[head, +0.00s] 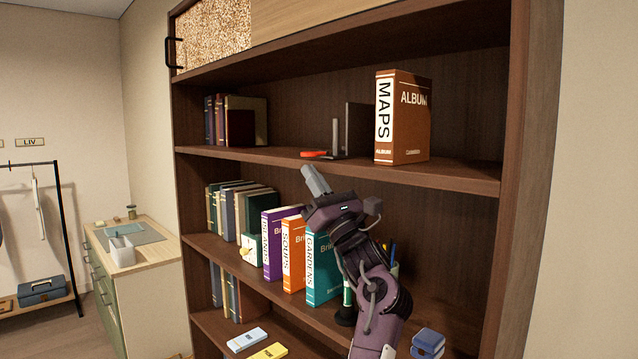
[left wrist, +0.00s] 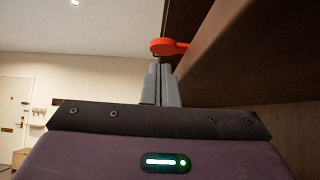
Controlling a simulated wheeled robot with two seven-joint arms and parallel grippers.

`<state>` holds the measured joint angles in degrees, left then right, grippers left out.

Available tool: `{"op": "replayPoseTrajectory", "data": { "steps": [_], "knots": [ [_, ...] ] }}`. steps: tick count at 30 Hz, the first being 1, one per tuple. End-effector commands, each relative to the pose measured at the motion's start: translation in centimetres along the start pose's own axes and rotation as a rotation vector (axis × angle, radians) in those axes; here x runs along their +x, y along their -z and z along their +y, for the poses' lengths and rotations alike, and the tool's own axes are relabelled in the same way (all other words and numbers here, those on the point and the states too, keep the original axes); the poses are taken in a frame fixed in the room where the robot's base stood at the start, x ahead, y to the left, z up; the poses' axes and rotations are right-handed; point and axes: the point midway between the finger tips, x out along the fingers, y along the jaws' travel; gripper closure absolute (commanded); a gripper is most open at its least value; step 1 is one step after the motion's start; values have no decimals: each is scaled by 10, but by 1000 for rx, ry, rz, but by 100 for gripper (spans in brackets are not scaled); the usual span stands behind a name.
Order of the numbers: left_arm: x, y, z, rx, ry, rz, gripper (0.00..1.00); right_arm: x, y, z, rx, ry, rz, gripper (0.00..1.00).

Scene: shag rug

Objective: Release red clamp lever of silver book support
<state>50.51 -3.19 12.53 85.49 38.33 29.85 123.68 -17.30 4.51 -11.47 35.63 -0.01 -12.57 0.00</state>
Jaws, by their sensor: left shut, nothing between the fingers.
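The silver book support (head: 337,138) stands on the upper shelf, left of the brown MAPS album. Its red clamp lever (head: 314,154) lies low at the shelf's front edge and points left. My left gripper (head: 312,171) is shut and empty, just below the lever and in front of the shelf edge. In the left wrist view the closed fingers (left wrist: 162,68) point up at the red lever (left wrist: 165,46), whose rounded end sticks out past the shelf edge. Whether the fingertips touch the lever I cannot tell. My right gripper does not show.
The MAPS album (head: 403,118) stands upright on the upper shelf (head: 460,175). A dark upright panel (head: 360,130) is behind the support. Several books (head: 235,120) stand at the shelf's left end. Below are binders (head: 294,255) on the middle shelf. The shelf between books and lever is clear.

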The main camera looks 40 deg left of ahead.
Motion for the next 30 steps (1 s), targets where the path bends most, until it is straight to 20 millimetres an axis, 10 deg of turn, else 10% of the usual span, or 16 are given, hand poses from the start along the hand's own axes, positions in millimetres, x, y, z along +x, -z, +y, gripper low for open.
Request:
{"op": "replayPoseTrajectory", "data": {
  "steps": [30],
  "knots": [
    [9,-10,2,48,50,0,100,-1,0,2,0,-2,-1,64]
  ]
}}
